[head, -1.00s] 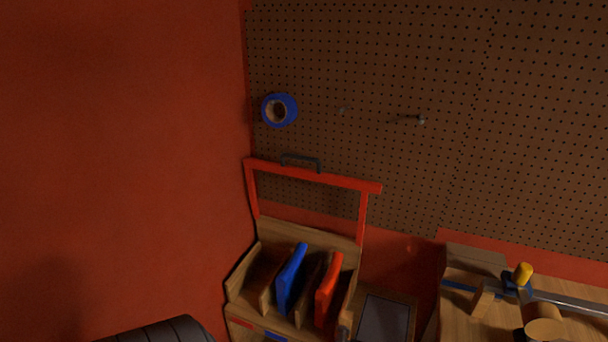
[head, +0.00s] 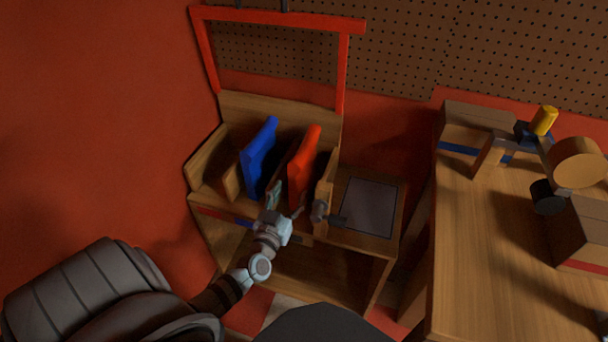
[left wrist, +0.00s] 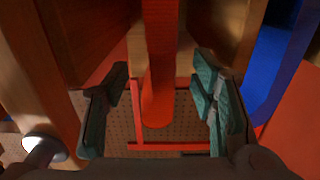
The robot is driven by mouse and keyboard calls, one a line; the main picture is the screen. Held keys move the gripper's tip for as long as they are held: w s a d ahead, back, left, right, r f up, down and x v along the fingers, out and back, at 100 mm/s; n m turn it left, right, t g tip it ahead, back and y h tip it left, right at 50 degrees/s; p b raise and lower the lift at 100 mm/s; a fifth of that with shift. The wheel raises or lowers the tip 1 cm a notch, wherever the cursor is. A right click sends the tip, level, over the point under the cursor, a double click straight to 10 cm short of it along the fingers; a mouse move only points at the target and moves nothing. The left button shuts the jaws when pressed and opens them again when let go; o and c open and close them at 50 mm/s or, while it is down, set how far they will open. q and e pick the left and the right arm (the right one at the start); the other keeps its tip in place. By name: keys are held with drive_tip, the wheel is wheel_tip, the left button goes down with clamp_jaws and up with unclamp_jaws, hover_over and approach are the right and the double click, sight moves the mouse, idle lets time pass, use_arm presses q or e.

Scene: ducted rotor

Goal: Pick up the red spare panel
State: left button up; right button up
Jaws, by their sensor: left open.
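The red spare panel (head: 302,165) stands upright, tilted a little, in a slot of the wooden rack (head: 262,104), to the right of a blue panel (head: 257,158). My left gripper (head: 286,203) is at the front of the rack, at the lower front of the red panel. In the left wrist view the open fingers (left wrist: 160,92) stand on either side of the red panel (left wrist: 160,50), with gaps showing on both sides. The panel's far parts are partly hidden by rack dividers. My right gripper is not in view.
Wooden dividers stand close on both sides of the red panel. A grey knob (head: 319,211) is at the rack's right front. A dark flat plate (head: 368,206) lies right of it. A workbench (head: 480,240) with several parts is at the right.

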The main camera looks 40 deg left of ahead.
sight(306, 168)
use_arm(q)
drive_tip(key=b+x, duration=0.4)
drive_tip(key=x, duration=0.6)
drive_tip(key=shift+w, duration=0.4)
drive_tip(key=shift+a, duration=0.1)
clamp_jaws()
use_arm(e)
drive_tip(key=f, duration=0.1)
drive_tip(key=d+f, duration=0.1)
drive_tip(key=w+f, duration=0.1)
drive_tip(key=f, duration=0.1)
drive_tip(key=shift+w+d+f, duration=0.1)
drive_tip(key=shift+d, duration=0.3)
